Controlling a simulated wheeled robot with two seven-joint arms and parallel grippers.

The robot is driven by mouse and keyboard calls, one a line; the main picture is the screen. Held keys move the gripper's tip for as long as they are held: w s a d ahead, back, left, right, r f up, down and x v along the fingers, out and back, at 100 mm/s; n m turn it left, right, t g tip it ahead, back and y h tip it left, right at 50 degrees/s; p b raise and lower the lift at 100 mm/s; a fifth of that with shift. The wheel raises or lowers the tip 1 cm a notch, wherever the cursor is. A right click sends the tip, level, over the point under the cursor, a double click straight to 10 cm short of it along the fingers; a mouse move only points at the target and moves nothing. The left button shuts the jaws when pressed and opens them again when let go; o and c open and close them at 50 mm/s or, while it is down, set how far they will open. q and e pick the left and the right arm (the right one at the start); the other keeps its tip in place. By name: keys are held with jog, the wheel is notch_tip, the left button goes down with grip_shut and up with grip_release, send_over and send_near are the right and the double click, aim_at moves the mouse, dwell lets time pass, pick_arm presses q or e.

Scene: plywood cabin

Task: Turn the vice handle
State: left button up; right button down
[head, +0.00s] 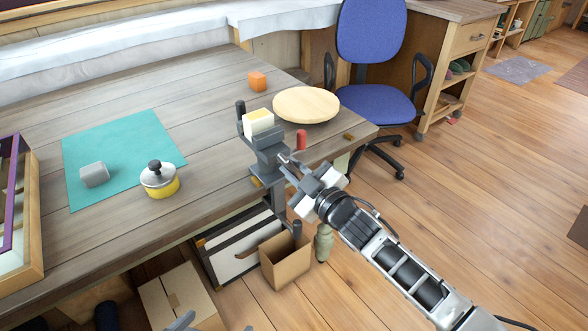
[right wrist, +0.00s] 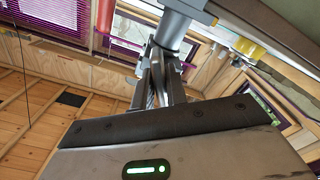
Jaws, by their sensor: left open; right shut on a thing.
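The grey vice (head: 268,150) is at the table's front right edge, with a yellow and white block (head: 258,122) in its upper part. My right gripper (head: 286,163) is at the vice's front right side, shut on the vice handle. The fingers hide most of the handle. In the right wrist view, the closed fingers (right wrist: 160,78) meet below a grey cylindrical part of the vice (right wrist: 173,28). A red cylinder (head: 301,138) shows just behind the gripper. My left gripper (head: 182,321) is open, cut off by the bottom edge, away from the vice.
A blue chair (head: 382,102) stands behind. Cardboard boxes (head: 286,265) sit below.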

jog(key=shift+d+n, duration=0.1)
jog(key=shift+n, duration=2.3)
jog(key=shift+w+r+n, duration=0.1)
jog(key=shift+r+n, duration=0.05)
jog(key=shift+n, duration=1)
jog(key=shift+r+n, duration=0.1)
jog(key=shift+n, duration=1.05)
dwell(3.2)
